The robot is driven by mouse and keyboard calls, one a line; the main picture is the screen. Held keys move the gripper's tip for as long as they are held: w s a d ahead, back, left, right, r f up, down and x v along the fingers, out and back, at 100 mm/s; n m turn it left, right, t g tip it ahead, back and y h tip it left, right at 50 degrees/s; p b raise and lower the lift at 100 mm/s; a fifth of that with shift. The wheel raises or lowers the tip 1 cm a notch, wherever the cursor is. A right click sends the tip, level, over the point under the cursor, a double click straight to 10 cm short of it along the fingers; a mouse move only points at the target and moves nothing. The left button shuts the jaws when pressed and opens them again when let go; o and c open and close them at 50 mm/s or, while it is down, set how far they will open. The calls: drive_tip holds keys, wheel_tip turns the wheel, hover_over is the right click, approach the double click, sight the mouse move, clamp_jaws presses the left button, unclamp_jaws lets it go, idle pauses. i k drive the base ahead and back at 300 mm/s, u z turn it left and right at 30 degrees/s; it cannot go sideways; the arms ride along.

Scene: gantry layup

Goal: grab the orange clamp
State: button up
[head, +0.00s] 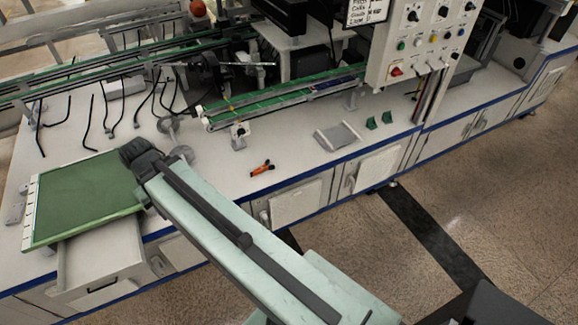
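The orange clamp (262,168) lies on the white bench top near its blue front edge, in the head view. It is small, orange with dark parts. My gripper (140,150) is at the end of my pale green arm, to the left of the clamp and apart from it, beside the green board. The gripper's fingers are dark and small here, and I cannot tell whether they are open or shut.
A green board (85,198) lies at the left over a pulled-out drawer (103,262). A grey tray (337,136) and small green brackets (380,119) lie right of the clamp. A green conveyor (285,97) runs behind it. The bench around the clamp is clear.

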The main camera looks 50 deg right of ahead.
sight(259, 170)
drive_tip(key=u, duration=2.75)
drive_tip(key=k, duration=0.9)
drive_tip(key=z, duration=1.3)
drive_tip(key=i, duration=0.95)
drive_tip(key=z, duration=0.05)
